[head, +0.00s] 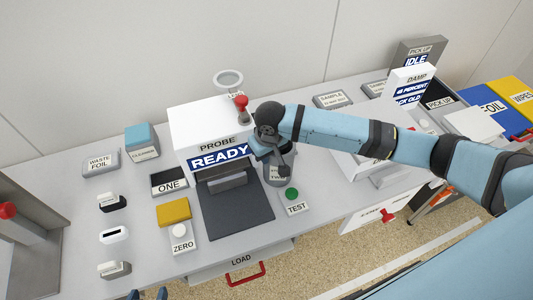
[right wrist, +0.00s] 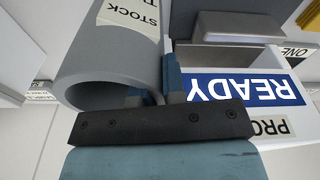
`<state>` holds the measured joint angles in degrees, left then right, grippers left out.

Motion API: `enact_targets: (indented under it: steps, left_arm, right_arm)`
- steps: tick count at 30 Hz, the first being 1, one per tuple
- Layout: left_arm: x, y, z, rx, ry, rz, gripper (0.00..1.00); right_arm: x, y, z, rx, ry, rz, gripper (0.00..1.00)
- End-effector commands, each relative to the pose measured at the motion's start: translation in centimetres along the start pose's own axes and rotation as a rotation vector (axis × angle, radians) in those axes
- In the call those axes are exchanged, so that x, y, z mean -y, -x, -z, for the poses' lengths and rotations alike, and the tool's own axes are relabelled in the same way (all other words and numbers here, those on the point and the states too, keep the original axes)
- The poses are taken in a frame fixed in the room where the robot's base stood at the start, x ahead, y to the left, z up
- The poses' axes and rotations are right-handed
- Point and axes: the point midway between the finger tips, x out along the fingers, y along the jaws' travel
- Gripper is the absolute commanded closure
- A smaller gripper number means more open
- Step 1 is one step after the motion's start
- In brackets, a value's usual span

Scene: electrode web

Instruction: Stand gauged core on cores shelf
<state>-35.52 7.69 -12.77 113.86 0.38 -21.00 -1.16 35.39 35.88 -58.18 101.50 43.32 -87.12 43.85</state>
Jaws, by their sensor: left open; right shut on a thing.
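A grey hollow core with a cream label reading "STOCK" (right wrist: 105,60) fills the upper left of the right wrist view. My right gripper (right wrist: 155,88) is shut on its wall, one finger seemingly inside the bore and one outside. In the head view my right gripper (head: 272,150) is in front of the READY machine, and the core (head: 274,178) shows just below it, partly hidden. Two dark fingertips of my left gripper (head: 148,295) show at the bottom edge, open and apart from things. I cannot clearly identify the cores shelf; a white front with a partly readable label (head: 370,213) is at right.
The white probe machine (head: 205,125) reads READY, with a dark plate (head: 238,208) before it. A green TEST button (head: 291,193) is close to the core. ONE (head: 170,182) and ZERO (head: 182,240) blocks are left.

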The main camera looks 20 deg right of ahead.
Motion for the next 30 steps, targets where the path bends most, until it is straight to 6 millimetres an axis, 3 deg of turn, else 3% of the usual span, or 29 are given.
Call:
enact_targets:
  steps: [11,12,15,24,30]
  left_arm:
    - [0.0,0.1,0.2,0.0,0.001,0.0,0.35]
    - [0.0,0.1,0.1,0.0,0.001,0.001,0.35]
    - [0.0,0.1,0.1,0.0,0.001,0.001,0.35]
    - [0.0,0.0,-0.1,0.0,0.001,0.001,0.35]
    - [0.0,-0.1,-0.2,0.0,0.001,0.0,0.35]
  right_arm:
    - [0.0,-0.5,0.0,-0.001,0.0,0.001,1.0]
    - [0.0,-0.5,0.0,-0.001,0.0,0.0,0.8]
    - [0.0,-0.5,0.0,-0.001,0.0,0.0,0.64]
    - [0.0,-0.3,0.0,-0.002,0.001,0.0,0.64]
    - [0.1,2.6,0.1,-0.004,0.003,0.002,0.64]
